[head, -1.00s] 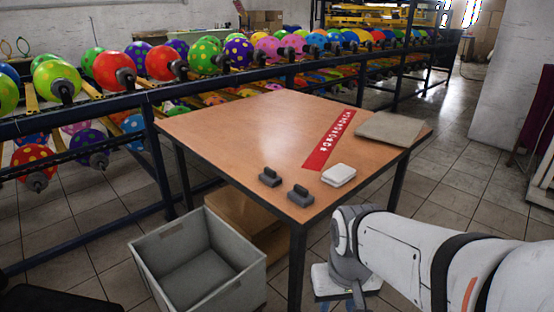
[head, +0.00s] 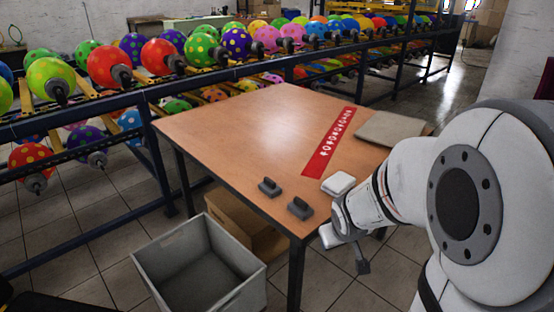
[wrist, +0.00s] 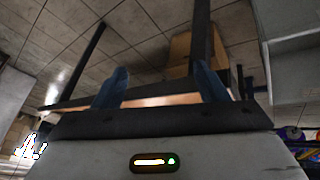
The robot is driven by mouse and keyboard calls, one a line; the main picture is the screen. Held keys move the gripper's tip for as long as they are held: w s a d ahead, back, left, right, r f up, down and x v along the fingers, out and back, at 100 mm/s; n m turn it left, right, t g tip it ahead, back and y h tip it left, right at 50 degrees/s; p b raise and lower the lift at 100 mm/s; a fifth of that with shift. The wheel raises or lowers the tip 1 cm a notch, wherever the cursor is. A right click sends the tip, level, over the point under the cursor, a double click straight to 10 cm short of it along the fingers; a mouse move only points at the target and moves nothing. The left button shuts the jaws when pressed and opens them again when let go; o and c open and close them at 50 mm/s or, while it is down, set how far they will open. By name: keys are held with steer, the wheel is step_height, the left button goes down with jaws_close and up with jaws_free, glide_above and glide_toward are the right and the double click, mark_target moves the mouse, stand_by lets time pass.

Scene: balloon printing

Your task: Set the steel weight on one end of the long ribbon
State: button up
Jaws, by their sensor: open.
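The long red ribbon with white print (head: 328,147) lies flat across the right part of the table. Two dark grey weights with handles, (head: 269,187) and (head: 300,208), stand near the front corner of the table, left of and apart from the ribbon's near end. Which one is the steel weight I cannot tell. My gripper (head: 362,262) is beside the table's front right edge, below the tabletop level, holding nothing. In the wrist view its two blue fingers (wrist: 160,84) are spread apart, with the table's edge and legs beyond them.
A white pad (head: 338,183) lies just below the ribbon's near end, and a folded grey cloth (head: 390,129) is at the table's right. A grey bin (head: 198,268) stands on the floor at left. Balloon racks run behind. The tabletop's left half (head: 230,130) is clear.

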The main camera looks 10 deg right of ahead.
mark_target(307, 207)
steer(key=w+a+n+t+y+p, duration=0.1)
steer(key=w+t+y+p, duration=0.1)
steer(key=y+p, duration=0.1)
steer(key=w+a+r+n+t+y+p, duration=0.1)
steer(key=w+n+t+y+p, duration=0.1)
steer(key=w+y+p, duration=0.1)
steer(key=w+r+n+t+y+p, duration=0.1)
steer(key=w+n+y+p, duration=0.1)
steer(key=p, duration=0.3)
steer(key=shift+w+a+r+t+y, duration=0.15)
steer(key=shift+w+a+t+y, duration=0.3)
steer(key=shift+w, duration=0.3)
steer(key=shift+w+a, duration=0.15)
steer(key=x, duration=0.7)
steer(key=shift+a+p, duration=0.35)
steer(key=shift+a, duration=0.05)
steer(key=shift+y, duration=0.25)
jaws_close()
